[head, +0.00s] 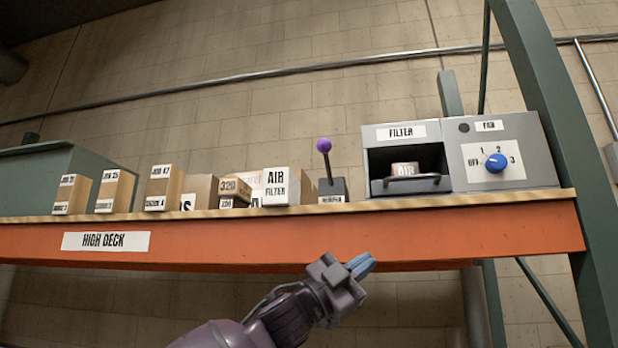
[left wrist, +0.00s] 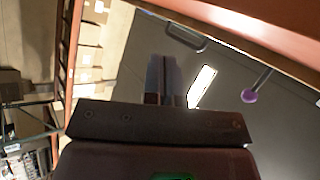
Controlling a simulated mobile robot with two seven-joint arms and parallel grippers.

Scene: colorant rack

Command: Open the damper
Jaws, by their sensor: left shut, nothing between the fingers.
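The damper (head: 332,188) is a small dark grey box with a white label on the high deck, left of the filter unit. Its thin lever stands nearly upright, tipped slightly left, and ends in a purple knob (head: 323,145). The knob also shows at the right of the left wrist view (left wrist: 249,97). My right gripper is out of view.
The orange beam (head: 300,243) lies between my gripper's height and the deck top. An air filter box (head: 282,187) stands close left of the damper. The filter unit (head: 401,132) with its bar handle and the fan box (head: 535,160) with a blue knob stand right.

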